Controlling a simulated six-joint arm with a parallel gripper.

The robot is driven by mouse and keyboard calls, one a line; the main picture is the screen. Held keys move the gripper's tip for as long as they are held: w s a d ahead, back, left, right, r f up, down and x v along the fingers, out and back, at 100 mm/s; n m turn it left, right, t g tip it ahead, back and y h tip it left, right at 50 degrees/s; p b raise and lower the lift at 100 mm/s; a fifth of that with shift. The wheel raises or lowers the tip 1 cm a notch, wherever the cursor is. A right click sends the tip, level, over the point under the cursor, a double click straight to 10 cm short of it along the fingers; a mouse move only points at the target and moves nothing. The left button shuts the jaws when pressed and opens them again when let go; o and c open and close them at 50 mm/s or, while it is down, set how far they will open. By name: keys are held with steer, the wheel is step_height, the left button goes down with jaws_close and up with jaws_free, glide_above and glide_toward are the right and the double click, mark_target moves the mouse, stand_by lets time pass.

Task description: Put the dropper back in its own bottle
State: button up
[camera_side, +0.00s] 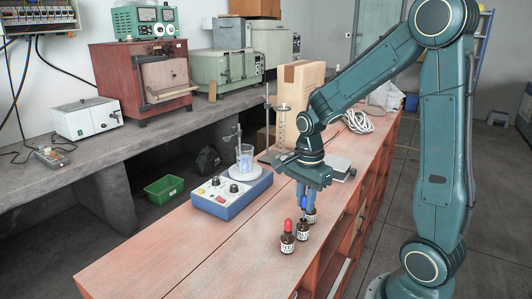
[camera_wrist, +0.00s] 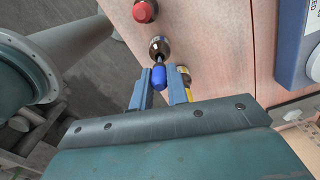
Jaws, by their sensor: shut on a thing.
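My gripper (camera_side: 304,204) is shut on the blue dropper (camera_wrist: 158,78), with the blue bulb between its two fingers. In the side view the blue bulb (camera_side: 303,202) is above the small brown bottles. A brown bottle without a cap (camera_wrist: 160,46) lies just beyond the dropper's tip in the wrist view; it is the middle bottle (camera_side: 302,230) in the side view. Whether the tip is inside its neck or above it, I cannot tell. A red-topped bottle (camera_side: 288,238) stands in front, its red top (camera_wrist: 145,11) also in the wrist view. A third bottle (camera_side: 311,215) stands behind, partly hidden.
A yellow part (camera_wrist: 186,77) shows beside my right finger in the wrist view. A blue stirrer (camera_side: 231,193) with a glass beaker (camera_side: 245,158) stands to the left. A balance (camera_side: 340,167) is behind. The bench's front left is clear; its edge is close right of the bottles.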

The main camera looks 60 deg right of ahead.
steer(key=shift+f, duration=1.65)
stand_by(0.5)
steer(key=o, duration=1.1)
steer(key=shift+r, duration=0.1)
steer(key=shift+r, duration=3.45)
